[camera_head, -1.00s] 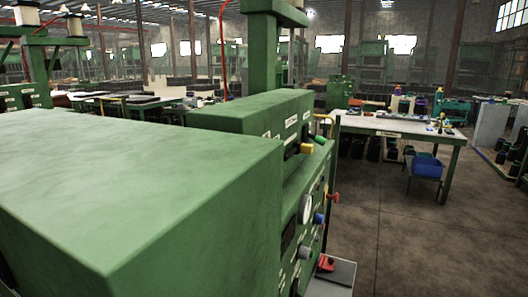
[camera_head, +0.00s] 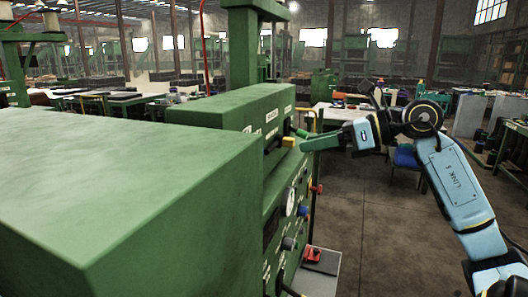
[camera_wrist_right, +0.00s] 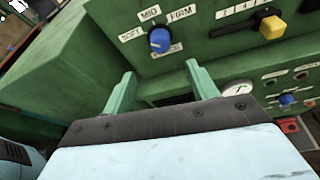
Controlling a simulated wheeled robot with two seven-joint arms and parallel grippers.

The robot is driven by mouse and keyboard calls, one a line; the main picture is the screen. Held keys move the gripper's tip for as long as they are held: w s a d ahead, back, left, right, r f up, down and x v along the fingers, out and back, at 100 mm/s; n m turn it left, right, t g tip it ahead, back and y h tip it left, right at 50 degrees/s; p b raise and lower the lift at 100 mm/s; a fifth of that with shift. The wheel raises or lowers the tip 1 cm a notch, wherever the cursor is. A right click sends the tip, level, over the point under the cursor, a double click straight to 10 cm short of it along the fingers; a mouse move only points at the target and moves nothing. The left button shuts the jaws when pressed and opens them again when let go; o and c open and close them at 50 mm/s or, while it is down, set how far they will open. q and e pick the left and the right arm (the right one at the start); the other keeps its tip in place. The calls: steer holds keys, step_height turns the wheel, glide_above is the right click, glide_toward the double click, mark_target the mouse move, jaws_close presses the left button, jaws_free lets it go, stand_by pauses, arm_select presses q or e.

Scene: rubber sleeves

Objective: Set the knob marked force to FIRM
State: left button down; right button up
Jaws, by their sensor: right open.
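The force knob (camera_wrist_right: 159,40) is a round blue knob on a green panel, at the upper middle of the right wrist view. Labels SOFT, MID and FIRM arc over it from left to right, with a partly legible label below. I cannot tell for certain which its pointer faces. My right gripper (camera_wrist_right: 161,66) is open, its two green fingers apart, with the knob beyond the gap between the tips; nothing is held. In the head view my right gripper (camera_head: 309,139) is beside the machine's upper front, where I cannot pick out the force knob. My left gripper is out of view.
A yellow handle (camera_wrist_right: 272,27) sticks out right of the knob; it also shows in the head view (camera_head: 289,142). A gauge (camera_wrist_right: 238,88), another blue knob (camera_wrist_right: 287,99) and a red switch (camera_head: 313,254) lie lower. Open floor is right of the machine (camera_head: 170,170).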

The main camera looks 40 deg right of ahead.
arm_select(q)
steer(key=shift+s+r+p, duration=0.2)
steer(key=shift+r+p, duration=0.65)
steer(key=shift+p, duration=0.05)
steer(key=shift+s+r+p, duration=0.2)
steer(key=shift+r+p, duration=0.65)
arm_select(e)
steer(key=w+a+f, duration=0.1)
steer(key=w+a, duration=0.2)
steer(key=w, duration=0.2)
steer(key=w+a+f+n+h, duration=0.1)
steer(key=w+a+f, duration=0.1)
steer(key=w+a, duration=0.1)
steer(key=shift+w+f, duration=0.25)
steer(key=shift+w, duration=0.6)
steer(key=shift+h, duration=0.3)
steer(key=c, duration=1)
